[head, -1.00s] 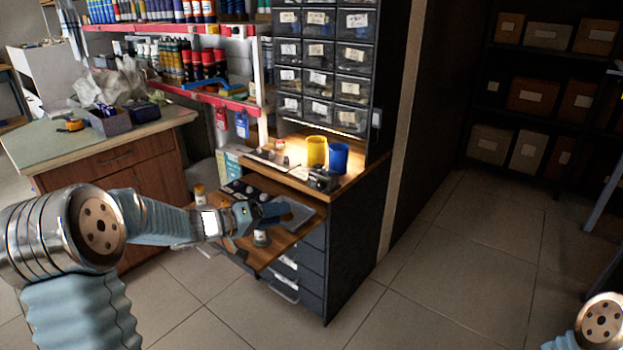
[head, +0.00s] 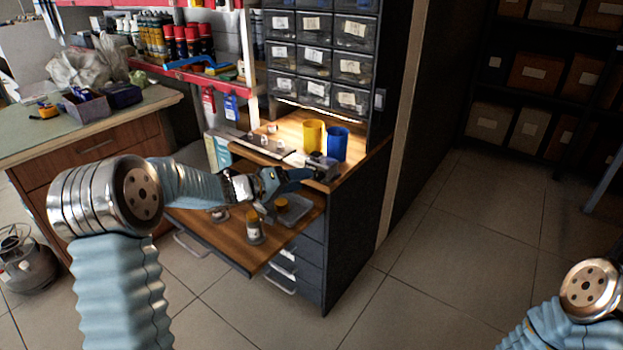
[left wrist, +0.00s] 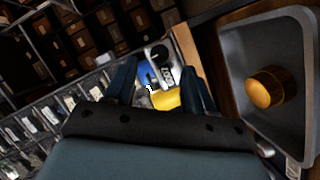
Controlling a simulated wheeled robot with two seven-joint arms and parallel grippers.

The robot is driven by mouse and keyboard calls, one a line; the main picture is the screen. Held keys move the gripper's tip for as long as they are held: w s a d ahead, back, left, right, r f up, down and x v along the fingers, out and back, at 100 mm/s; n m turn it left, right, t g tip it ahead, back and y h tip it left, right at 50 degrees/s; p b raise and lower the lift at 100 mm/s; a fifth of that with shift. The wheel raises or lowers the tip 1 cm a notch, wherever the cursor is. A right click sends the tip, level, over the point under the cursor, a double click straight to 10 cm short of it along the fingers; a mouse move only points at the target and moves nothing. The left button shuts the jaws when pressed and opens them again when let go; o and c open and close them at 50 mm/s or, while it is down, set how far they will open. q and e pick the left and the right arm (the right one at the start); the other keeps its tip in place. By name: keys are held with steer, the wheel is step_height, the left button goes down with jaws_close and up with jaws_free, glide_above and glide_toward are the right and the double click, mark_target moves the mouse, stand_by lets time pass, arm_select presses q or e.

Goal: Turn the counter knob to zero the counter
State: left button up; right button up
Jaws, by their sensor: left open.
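The counter (head: 322,166) is a small dark grey device on the wooden ledge, in front of the blue cup. In the left wrist view the counter (left wrist: 168,73) shows a white face with dark digits and a round black knob (left wrist: 158,53). My left gripper (head: 303,175) is just left of the counter in the head view. In the left wrist view my left gripper (left wrist: 158,88) is open, with the counter face and knob showing between and beyond its fingers. No grip on the knob shows. My right gripper is out of view; only part of my right arm shows.
A yellow cup (head: 314,136) and a blue cup (head: 337,143) stand behind the counter. Below, the pull-out board (head: 215,237) holds a grey tray (left wrist: 232,50) with a brass piece (left wrist: 264,88) and a small bottle (head: 254,230). Drawer bins (head: 313,60) rise behind.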

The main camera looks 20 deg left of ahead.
mark_target(317, 177)
arm_select(q)
steer(key=shift+x, duration=2.35)
steer(key=shift+c, duration=0.5)
jaws_close()
